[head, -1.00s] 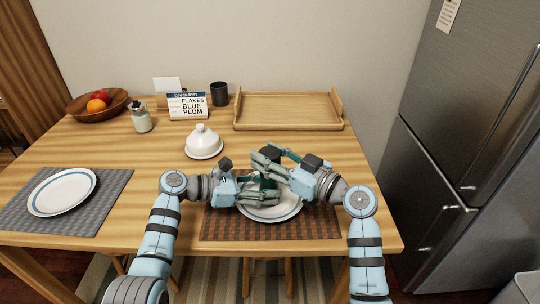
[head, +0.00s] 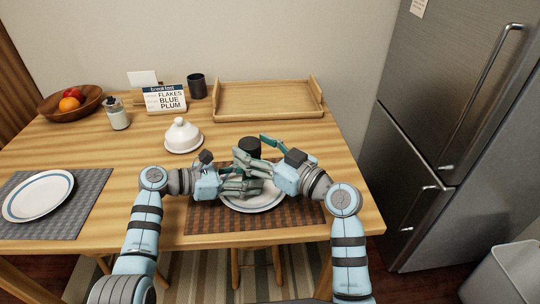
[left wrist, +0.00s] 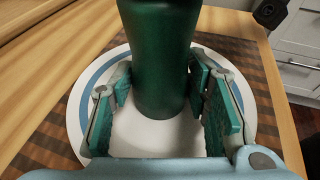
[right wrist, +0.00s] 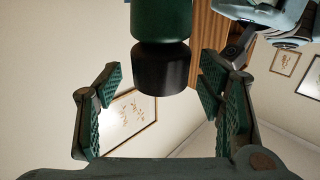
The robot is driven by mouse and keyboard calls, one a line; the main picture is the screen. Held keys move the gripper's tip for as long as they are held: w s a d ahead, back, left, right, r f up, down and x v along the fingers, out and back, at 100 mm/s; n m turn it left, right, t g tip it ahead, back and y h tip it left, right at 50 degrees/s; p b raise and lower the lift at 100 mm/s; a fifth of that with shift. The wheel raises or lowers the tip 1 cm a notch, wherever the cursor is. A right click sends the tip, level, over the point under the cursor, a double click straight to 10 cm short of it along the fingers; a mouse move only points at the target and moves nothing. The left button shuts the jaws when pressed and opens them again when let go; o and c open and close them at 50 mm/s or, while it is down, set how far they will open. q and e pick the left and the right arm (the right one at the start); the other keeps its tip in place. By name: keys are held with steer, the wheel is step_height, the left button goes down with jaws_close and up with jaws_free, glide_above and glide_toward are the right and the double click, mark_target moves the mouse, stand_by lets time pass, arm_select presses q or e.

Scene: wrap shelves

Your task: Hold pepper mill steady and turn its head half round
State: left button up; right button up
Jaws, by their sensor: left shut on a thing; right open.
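The pepper mill has a black head (head: 249,146) and a dark green body; it stands upright over the plate (head: 256,208) at the table's front. My left gripper (head: 250,184) is shut on the lower green body (left wrist: 160,60), with its pads (left wrist: 215,95) either side in the left wrist view. My right gripper (head: 257,153) is open around the level of the black head. In the right wrist view the black head (right wrist: 160,68) lies between its spread fingers (right wrist: 160,100), with visible gaps on both sides. The fingers hide much of the mill in the head view.
A white domed dish (head: 184,138) and a glass jar (head: 117,115) stand behind to the left. A wooden tray (head: 268,116), a breakfast sign (head: 165,98), a dark cup (head: 196,87) and a fruit bowl (head: 70,108) are at the back. Another plate (head: 38,196) lies left.

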steer(key=v, duration=1)
steer(key=shift+d+r, duration=0.1)
steer(key=shift+r, duration=0.05)
steer(key=w+d+r+m+g+y, duration=0.1)
steer(key=w+d+m+g+y, duration=0.2)
steer(key=m, duration=0.6)
steer(key=w+m+g, duration=0.2)
steer(key=w+m, duration=0.3)
steer(key=m, duration=0.3)
steer(key=a+m+g, duration=0.1)
steer(key=a+m, duration=0.3)
steer(key=a+m+g+y, duration=0.1)
steer(key=a+m, duration=0.2)
steer(key=m, duration=0.1)
steer(key=a+f+m+g, duration=0.1)
steer(key=a+m, duration=0.3)
steer(key=m, duration=0.1)
steer(key=shift+w+a+f+y, duration=0.1)
steer(key=shift+w+a+y, duration=0.15)
steer(key=shift+a+y, duration=0.15)
steer(key=shift+d, duration=0.1)
